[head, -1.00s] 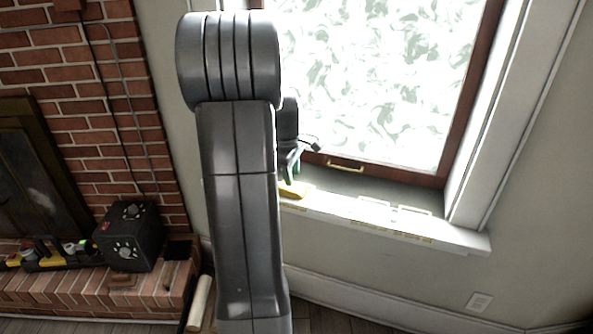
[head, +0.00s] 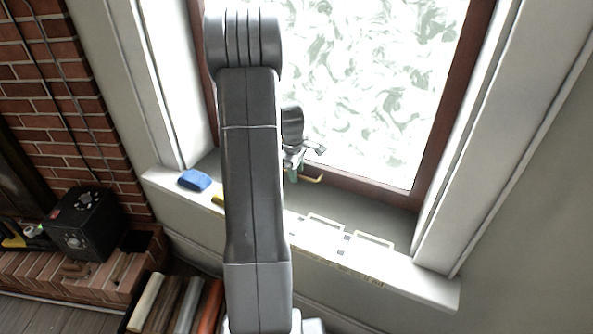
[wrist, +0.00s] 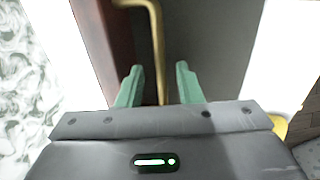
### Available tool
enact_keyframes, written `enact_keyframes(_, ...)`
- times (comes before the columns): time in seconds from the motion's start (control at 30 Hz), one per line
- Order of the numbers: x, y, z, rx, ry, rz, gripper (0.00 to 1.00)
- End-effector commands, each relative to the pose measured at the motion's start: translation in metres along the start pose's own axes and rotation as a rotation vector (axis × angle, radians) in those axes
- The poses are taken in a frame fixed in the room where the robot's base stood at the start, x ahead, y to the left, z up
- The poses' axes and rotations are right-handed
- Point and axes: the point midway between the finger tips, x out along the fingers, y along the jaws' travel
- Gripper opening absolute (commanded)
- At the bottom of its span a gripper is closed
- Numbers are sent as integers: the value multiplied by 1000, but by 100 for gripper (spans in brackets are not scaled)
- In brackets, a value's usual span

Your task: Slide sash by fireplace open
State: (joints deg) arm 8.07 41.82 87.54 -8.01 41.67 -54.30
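The window sash has a brown-red wooden frame (head: 375,195) and a patterned bright pane (head: 370,90). A brass handle (head: 314,181) is on its lower rail, partly hidden behind my gripper (head: 293,176) in the head view. In the wrist view the handle (wrist: 156,45) runs down between the two green fingertips of my gripper (wrist: 160,86). The fingers are apart, with a gap visible on both sides of the handle. I cannot tell from these views how deep the handle sits between them. The sash's lower rail rests at the sill, with no gap visible.
The white window sill (head: 425,280) holds a blue item (head: 194,180), a yellow item (head: 217,198) and flat white brackets (head: 365,236). A black box (head: 85,223) stands on the brick hearth at left. Several coloured rolls or logs (head: 175,305) stand below the sill.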

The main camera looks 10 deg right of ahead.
Motion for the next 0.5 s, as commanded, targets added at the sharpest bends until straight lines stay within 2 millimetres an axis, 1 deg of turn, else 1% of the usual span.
enact_keyframes(0.17, 0, 0, 0, 0, 0, 0, 32)
enact_keyframes(0.2, 0, 0, 0, 0, 0, 0, 30)
enact_keyframes(0.27, 0, 0, 0, 0, 0, 0, 19)
enact_keyframes(0.3, 0, 0, 0, 0, 0, 0, 11)
enact_keyframes(0.37, 0, 0, 0, 0, 0, 0, 0)
enact_keyframes(0.5, 0, 0, 0, 0, 0, 0, 0)
